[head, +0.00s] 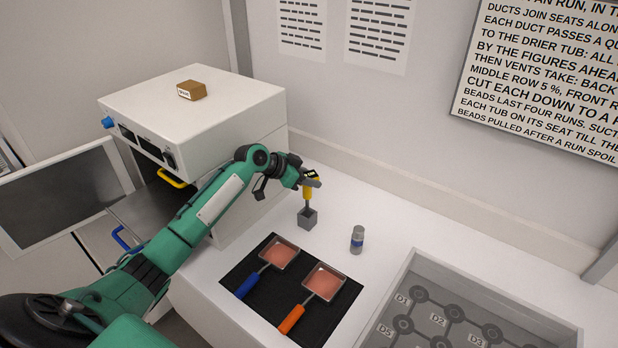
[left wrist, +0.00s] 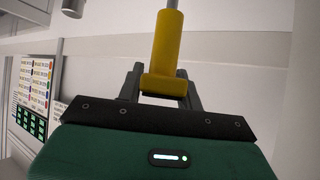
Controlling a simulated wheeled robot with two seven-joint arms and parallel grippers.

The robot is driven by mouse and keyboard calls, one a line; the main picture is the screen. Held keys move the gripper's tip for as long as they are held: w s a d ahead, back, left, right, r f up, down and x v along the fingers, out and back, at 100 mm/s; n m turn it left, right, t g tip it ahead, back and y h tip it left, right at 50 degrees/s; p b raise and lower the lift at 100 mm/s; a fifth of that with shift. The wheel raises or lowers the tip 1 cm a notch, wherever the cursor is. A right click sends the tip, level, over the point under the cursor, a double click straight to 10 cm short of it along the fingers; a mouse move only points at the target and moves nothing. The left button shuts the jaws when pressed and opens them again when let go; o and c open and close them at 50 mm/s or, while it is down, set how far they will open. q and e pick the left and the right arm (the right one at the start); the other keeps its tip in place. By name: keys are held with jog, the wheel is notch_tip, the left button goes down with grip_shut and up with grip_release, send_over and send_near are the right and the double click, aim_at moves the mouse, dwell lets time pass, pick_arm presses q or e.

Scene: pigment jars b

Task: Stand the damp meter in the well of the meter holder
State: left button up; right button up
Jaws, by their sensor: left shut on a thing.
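In the left wrist view the yellow body (left wrist: 167,45) is between the fingers, and the holder is out of sight. My right gripper is not in view.
A small grey jar with a blue band (head: 357,240) stands right of the holder. Two pans with pink contents lie on a black mat (head: 262,305) in front. A white oven (head: 205,100) with its door open is at left. A grey tray (head: 410,268) is at right.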

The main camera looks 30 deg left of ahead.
aim_at(309, 191)
pick_arm(q)
jog(key=shift+f+b, duration=0.35)
jog(key=shift+f, duration=0.25)
jog(key=shift+f+b, duration=1.9)
jog(key=shift+f, duration=0.6)
jog(key=o, duration=1.2)
jog(key=shift+c, duration=0.2)
jog(key=shift+r, duration=0.15)
jog(key=shift+r, duration=0.4)
notch_tip(309, 191, up, 19)
jog(key=b, duration=0.4)
jog(key=shift+b, duration=0.3)
